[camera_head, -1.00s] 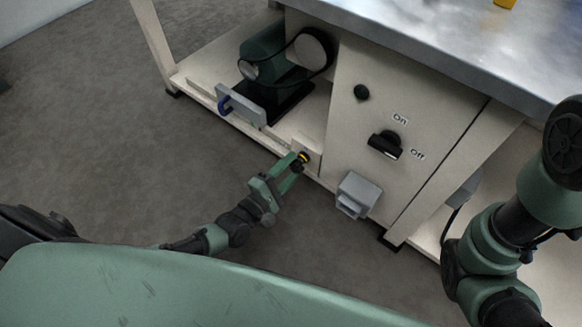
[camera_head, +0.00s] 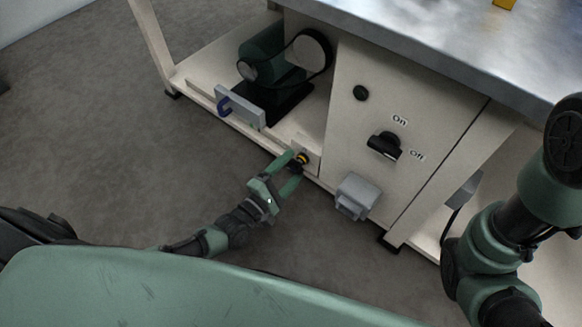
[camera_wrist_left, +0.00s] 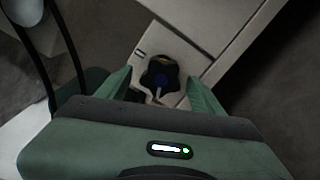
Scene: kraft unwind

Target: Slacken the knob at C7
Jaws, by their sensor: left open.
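A small black knob with a yellow band (camera_head: 301,159) sits on a cream block at the lower front of the machine frame.
A grey box (camera_head: 357,196) juts out below. The floor is clear.

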